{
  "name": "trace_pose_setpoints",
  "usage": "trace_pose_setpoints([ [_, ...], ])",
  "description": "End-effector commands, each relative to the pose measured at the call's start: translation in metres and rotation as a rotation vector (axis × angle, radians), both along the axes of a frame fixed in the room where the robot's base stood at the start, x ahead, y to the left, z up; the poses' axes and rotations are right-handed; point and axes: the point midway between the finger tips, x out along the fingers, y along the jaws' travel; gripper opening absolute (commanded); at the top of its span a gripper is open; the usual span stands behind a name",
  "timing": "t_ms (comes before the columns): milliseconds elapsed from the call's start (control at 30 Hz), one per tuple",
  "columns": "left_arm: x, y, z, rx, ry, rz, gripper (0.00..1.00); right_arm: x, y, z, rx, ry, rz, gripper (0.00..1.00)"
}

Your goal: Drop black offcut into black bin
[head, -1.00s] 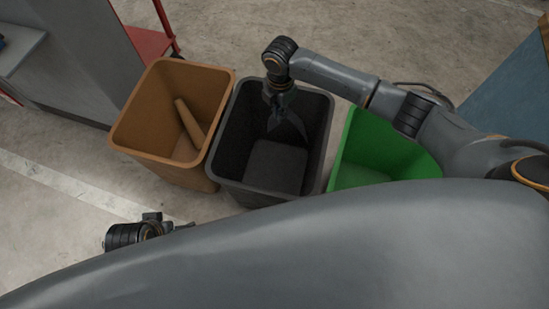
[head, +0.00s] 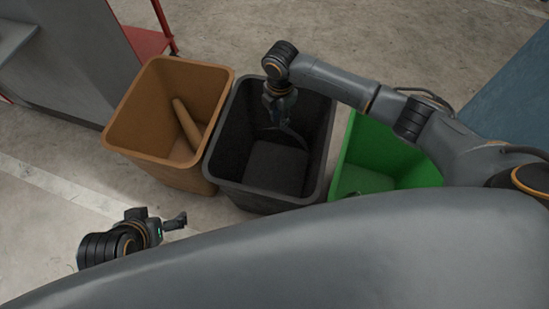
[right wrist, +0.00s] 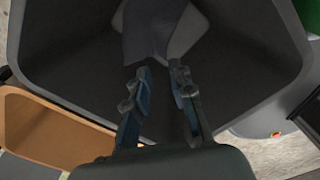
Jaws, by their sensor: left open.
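The black bin (head: 227,150) stands in the middle of the bin row in the head view; its wall also fills much of the right wrist view (right wrist: 75,65). My right gripper (head: 280,117) points down inside its mouth. In the right wrist view its fingertips (right wrist: 160,72) are apart with a gap between them. The dark offcut (right wrist: 146,30) is just beyond the fingertips, inside the bin. In the head view the offcut (head: 295,136) shows as a thin curved dark edge below the gripper. My left gripper (head: 176,222) is open and empty above the floor, lower left.
A brown bin (head: 120,125) holding a tan tube-like piece (head: 187,124) stands left of the black bin. A green bin (head: 352,150) stands right, partly behind my right arm. A grey cabinet (head: 75,60) and a red stand (head: 150,42) are at upper left.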

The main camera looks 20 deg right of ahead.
Motion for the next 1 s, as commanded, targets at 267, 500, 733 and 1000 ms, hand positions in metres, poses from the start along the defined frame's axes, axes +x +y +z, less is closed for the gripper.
trace_pose_setpoints([
  [267,0.0000,0.0001,-0.0002,0.000,0.000,0.000,0.92,-0.0001,0.0000,-0.0002,0.000,0.000,0.000,0.39],
  [500,0.0000,0.0003,-0.0001,0.001,0.000,0.000,0.92,-0.0002,-0.0001,-0.0002,0.000,0.001,0.000,0.57],
  [733,0.0001,0.0003,-0.0001,0.000,0.000,0.001,0.92,-0.0002,0.0000,-0.0002,0.000,0.001,0.000,0.88],
  [1000,0.0000,0.0003,-0.0001,0.000,0.000,0.001,0.92,-0.0002,0.0000,-0.0002,0.000,0.001,0.000,0.91],
])
